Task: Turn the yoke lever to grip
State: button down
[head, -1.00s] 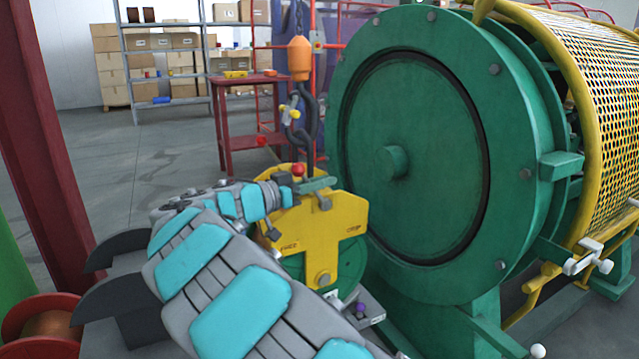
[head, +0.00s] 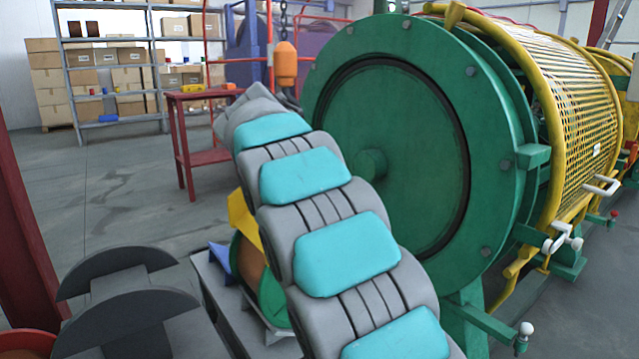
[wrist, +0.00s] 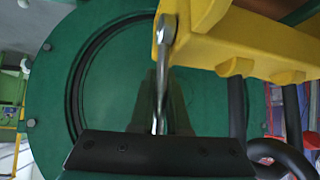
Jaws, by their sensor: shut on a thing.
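The yellow yoke (wrist: 240,40) fills the upper right of the wrist view. In the head view only a yellow corner of it (head: 243,220) shows to the left of my arm; the rest is hidden. The silver yoke lever (wrist: 165,32) hangs at the yoke's left end in the wrist view and runs down between my fingers. My gripper (wrist: 160,95) is shut on the lever's lower part. In the head view my arm hides the gripper and the lever. The grip marking on the yoke is not visible.
The large green disc (head: 385,110) of the strander stands close behind the yoke. A black hook (wrist: 275,152) hangs close at right in the wrist view. An orange hoist block (head: 286,65) hangs behind my arm. A red table (head: 205,95) stands behind; open floor lies left.

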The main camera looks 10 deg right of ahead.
jog(key=shift+w+d+f+g+y+p, duration=0.1)
jog(key=shift+d+f+g+y+p, duration=0.25)
jog(key=shift+y, duration=0.45)
jog(key=shift+w+d+f+g+y+p, duration=0.2)
jog(key=shift+f+g+y+p, duration=0.15)
jog(key=shift+y+p, duration=0.35)
jog(key=shift+w+d+f+g+y+p, duration=0.1)
jog(key=shift+d+f+g+y+p, duration=0.25)
jog(key=shift+y, duration=0.55)
jog(key=shift+a, duration=0.1)
jog(key=c, duration=0.9)
grip_release()
jog(key=p+v, duration=0.1)
jog(key=v, duration=0.6)
jog(key=shift+r, duration=0.35)
